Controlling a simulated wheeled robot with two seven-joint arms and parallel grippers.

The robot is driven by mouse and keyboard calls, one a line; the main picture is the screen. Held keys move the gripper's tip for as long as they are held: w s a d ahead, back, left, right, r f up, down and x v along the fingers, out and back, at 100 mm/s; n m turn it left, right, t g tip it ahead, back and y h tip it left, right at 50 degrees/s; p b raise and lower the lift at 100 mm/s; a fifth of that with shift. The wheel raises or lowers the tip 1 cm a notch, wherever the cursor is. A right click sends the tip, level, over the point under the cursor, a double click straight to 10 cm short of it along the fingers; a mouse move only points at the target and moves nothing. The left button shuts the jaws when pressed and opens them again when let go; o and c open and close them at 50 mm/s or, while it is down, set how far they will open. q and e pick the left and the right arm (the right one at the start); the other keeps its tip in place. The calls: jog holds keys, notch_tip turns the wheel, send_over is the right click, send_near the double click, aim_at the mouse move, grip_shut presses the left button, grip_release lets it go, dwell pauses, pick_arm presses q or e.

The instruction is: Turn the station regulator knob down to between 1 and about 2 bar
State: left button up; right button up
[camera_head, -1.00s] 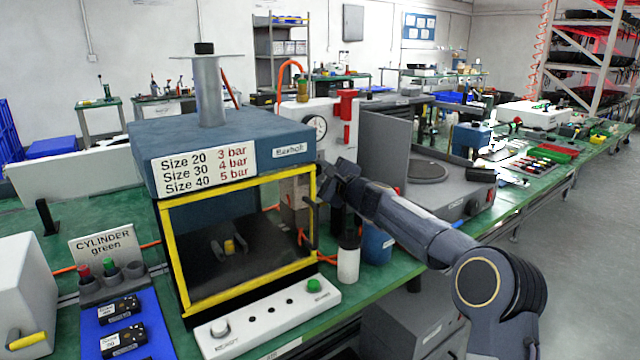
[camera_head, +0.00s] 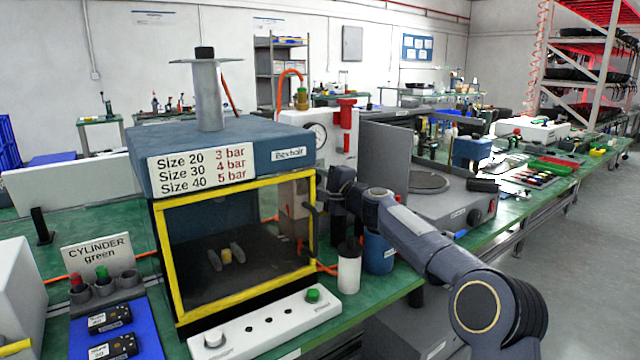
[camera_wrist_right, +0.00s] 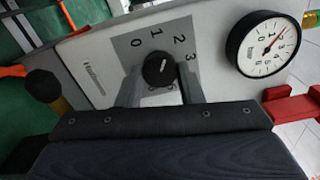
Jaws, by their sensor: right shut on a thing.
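In the head view the gauge (camera_head: 316,136) shows on the white station panel (camera_head: 343,133), and my right arm hides the knob. My left gripper is not in view.
The yellow-framed test box (camera_head: 232,320) with a blue top stands left of my right gripper. A white bottle (camera_head: 349,273) and a blue container (camera_head: 379,252) stand below my right wrist. A red part (camera_wrist_right: 292,106) lies close right of the gripper.

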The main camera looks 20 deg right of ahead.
jog(key=shift+f, duration=0.1)
jog(key=o, duration=1)
jog(key=shift+c, duration=0.2)
jog(key=shift+s+d, duration=0.2)
jog(key=shift+s, duration=0.1)
jog(key=b+v, duration=0.3)
jog(key=v, duration=0.4)
jog(key=shift+s+a, duration=0.1)
